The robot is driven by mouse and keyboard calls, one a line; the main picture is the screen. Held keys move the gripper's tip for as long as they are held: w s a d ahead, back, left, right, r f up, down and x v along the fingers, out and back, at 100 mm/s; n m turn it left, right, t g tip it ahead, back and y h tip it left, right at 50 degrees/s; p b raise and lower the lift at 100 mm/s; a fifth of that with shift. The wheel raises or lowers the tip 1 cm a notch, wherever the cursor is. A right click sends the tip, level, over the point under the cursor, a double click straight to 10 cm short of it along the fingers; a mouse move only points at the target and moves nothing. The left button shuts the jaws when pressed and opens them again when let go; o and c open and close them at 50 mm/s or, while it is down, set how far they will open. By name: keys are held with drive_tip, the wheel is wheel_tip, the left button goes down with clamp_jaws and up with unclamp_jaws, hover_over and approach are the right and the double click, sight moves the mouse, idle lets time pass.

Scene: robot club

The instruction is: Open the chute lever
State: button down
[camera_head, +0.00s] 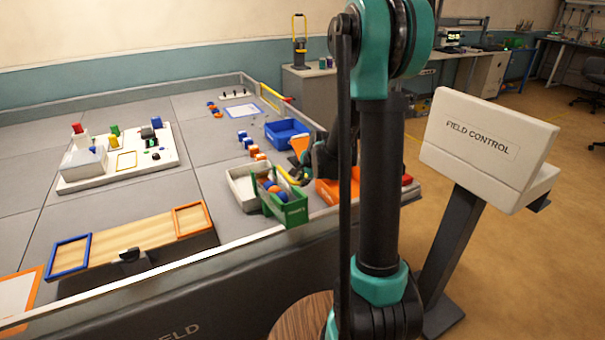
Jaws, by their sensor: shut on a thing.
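A green chute box (287,212) with orange and blue balls stands at the front edge of the field table, against a pale tray. A yellow lever bar (287,174) slants beside it, just behind the balls. My gripper (303,178) is at the right end of this yellow bar and is shut on it, as far as the small view shows. My arm stands in front and hides part of the gripper and what lies to its right.
The field wall (150,275) runs along the front. The Field Control stand (485,140) is right of my arm. Open floor lies further right.

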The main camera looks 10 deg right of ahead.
drive_tip(key=f, duration=0.2)
drive_tip(key=shift+s+d+f, duration=0.1)
drive_tip(key=shift+s+f, duration=0.15)
drive_tip(key=shift+f, duration=0.05)
drive_tip(key=c, duration=2.1)
unclamp_jaws()
drive_tip(key=shift+r, duration=0.15)
drive_tip(key=o, duration=0.6)
drive_tip(key=shift+c, duration=0.2)
drive_tip(key=shift+r, duration=0.15)
drive_tip(key=v, duration=1.1)
drive_tip(key=shift+s+r, duration=0.25)
drive_tip(key=shift+r, duration=0.05)
